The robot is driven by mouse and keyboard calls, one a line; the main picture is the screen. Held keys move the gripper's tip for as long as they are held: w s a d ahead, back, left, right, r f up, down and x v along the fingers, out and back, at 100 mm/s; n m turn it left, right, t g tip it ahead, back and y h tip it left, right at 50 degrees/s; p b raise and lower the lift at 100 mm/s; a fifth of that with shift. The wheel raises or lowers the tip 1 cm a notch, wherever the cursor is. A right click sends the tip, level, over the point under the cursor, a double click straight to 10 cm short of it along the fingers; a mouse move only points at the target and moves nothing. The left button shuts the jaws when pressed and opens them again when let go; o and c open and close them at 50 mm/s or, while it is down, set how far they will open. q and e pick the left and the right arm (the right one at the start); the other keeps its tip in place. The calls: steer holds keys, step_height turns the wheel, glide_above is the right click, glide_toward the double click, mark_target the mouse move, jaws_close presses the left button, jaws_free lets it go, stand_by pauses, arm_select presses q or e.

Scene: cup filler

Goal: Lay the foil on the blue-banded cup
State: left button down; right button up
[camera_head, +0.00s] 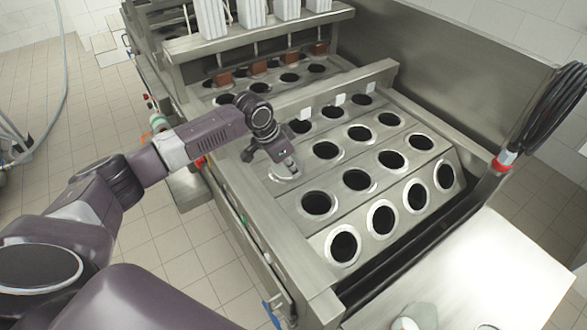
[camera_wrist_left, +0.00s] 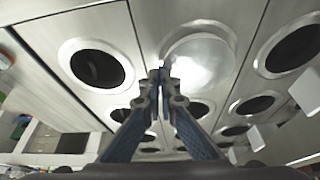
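A round, pale silvery foil or lid (camera_wrist_left: 200,58) covers one opening in the filler plate, just right of my left fingertips in the left wrist view. In the head view, this covered opening (camera_head: 283,175) is at the plate's left side, partly behind the gripper. My left gripper (camera_head: 291,164) points down at it; its fingertips (camera_wrist_left: 160,75) are together at the disc's near edge. I cannot tell whether they pinch the edge or only sit beside it. No blue band shows; any cup under the disc is hidden. My right gripper is not in view.
The steel plate (camera_head: 330,178) has rows of dark, open round holes around the covered one. White tabs (camera_head: 340,100) stand along the crossbar behind. White columns (camera_head: 250,12) rise at the back. A cable bundle (camera_head: 545,110) hangs at the right, above a pale flat surface (camera_head: 500,265).

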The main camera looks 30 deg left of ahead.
arm_select(q)
steer(key=shift+s+f, duration=0.1)
steer(key=shift+f, duration=0.05)
steer(key=c, duration=2.1)
jaws_free()
steer(key=v, duration=1.2)
